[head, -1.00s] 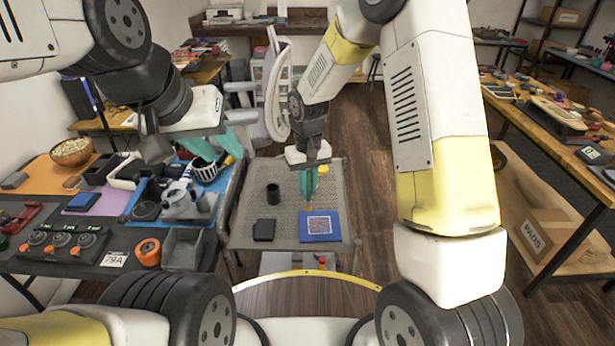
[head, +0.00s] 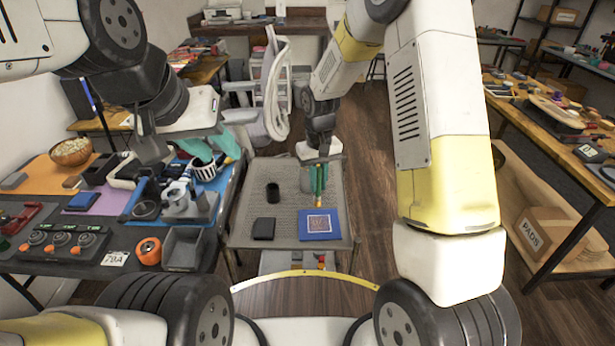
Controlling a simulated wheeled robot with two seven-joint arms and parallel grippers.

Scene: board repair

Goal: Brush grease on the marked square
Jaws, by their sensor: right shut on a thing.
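A blue board (head: 334,234) lies flat on the grey perforated cart top. It bears a marked square (head: 320,224) with a white border and a brownish, patterned inside. My right gripper (head: 318,181) is above the far edge of the board, pointing down. It is shut on a thin brush (head: 319,202), mostly hidden by the teal fingers. The brush's orange end shows just above the far side of the square; I cannot tell whether it touches.
On the cart top (head: 248,200) stand a dark cup (head: 273,193) and a flat black box (head: 264,229).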

